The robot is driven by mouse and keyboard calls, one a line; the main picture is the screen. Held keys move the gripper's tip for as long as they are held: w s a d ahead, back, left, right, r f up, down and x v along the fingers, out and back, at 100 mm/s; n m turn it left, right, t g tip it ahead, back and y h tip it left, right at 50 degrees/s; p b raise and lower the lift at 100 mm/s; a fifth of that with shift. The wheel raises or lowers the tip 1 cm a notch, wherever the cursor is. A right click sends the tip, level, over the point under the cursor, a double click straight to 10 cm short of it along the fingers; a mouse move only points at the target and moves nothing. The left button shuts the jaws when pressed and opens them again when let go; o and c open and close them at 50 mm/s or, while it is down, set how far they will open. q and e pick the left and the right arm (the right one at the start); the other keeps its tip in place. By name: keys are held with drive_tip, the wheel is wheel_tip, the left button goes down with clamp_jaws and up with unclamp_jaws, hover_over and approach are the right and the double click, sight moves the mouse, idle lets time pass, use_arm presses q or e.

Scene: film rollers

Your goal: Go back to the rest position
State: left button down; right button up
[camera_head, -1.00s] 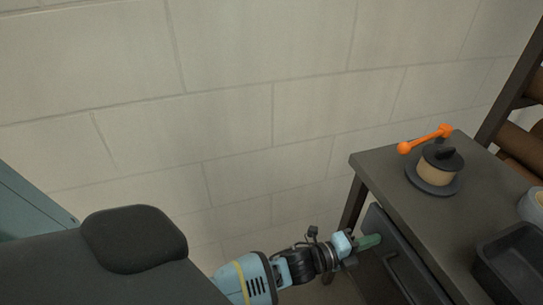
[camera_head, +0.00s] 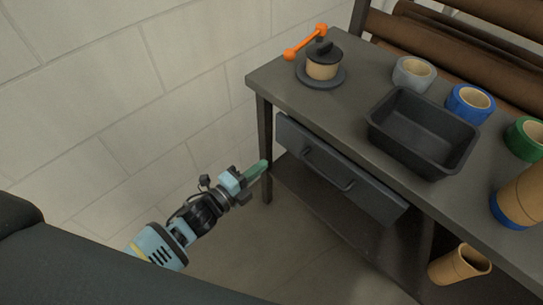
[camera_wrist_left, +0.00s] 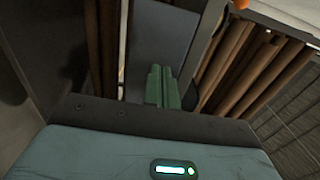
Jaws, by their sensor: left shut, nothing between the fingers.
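My left gripper (camera_head: 256,170) has green fingers and points at the dark table from the lower left in the head view. Its fingers are shut with nothing between them, near the table's front left leg (camera_head: 264,130) and left of the grey drawer (camera_head: 335,170). In the left wrist view the green fingers (camera_wrist_left: 162,86) are together in the middle of the picture. My right gripper is not in view.
The table (camera_head: 300,98) carries an orange-handled crank device (camera_head: 322,68), an empty black tray (camera_head: 385,133), and grey (camera_head: 400,78), blue (camera_head: 462,112) and green (camera_head: 515,145) tape rolls. A brown roll (camera_head: 455,268) is below at right. Bare floor lies below the gripper.

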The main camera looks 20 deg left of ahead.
use_arm(q)
drive_tip(key=shift+v, duration=2)
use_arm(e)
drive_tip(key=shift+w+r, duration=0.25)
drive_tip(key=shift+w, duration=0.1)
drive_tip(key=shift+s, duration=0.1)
